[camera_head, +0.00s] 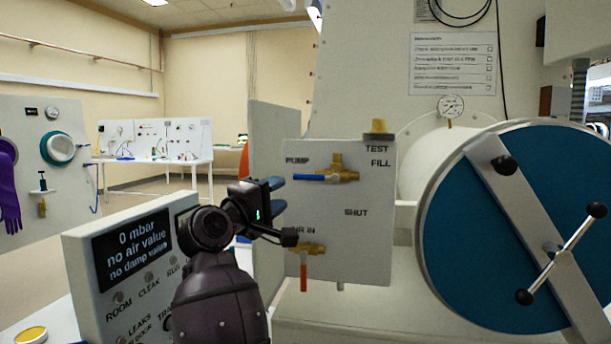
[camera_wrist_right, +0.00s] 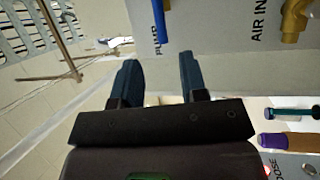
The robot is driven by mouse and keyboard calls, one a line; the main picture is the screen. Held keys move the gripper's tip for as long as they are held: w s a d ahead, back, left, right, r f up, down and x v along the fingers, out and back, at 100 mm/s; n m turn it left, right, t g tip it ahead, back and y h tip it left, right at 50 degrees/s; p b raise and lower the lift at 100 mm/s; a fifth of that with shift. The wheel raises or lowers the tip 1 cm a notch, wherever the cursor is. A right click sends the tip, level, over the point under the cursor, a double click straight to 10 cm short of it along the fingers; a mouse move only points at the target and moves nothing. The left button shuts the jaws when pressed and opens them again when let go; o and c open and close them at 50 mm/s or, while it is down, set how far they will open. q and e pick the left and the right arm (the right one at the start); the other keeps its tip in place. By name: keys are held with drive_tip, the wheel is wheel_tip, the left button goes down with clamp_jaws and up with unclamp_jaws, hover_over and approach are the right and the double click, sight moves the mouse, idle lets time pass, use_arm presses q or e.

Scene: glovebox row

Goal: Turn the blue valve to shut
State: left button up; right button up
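The blue valve has a blue lever (camera_head: 308,178) on a brass body (camera_head: 344,172). It sits on a pale panel (camera_head: 365,245) beside the PUMP label, and the lever lies level, pointing left. SHUT is printed lower on the panel. My right gripper (camera_head: 281,194) is just left of the panel, near the lever's free end; contact does not show. In the right wrist view the gripper (camera_wrist_right: 160,72) is open with nothing between its fingers. The blue lever (camera_wrist_right: 160,22) shows beyond the fingertips, apart from them. My left gripper is not in view.
A brass valve with a red handle (camera_head: 303,275) hangs below, by AIR IN. A yellow-topped valve (camera_head: 378,128) is at the panel's top. A large round blue door (camera_head: 470,240) stands right. A readout box (camera_head: 130,245) stands left. Work benches (camera_head: 155,160) are far behind.

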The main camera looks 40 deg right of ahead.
sight(304, 178)
drive_tip(key=x, duration=1.1)
drive_tip(key=shift+s+p, duration=0.1)
drive_tip(key=shift+p, duration=0.3)
drive_tip(key=shift+a, duration=0.1)
clamp_jaws()
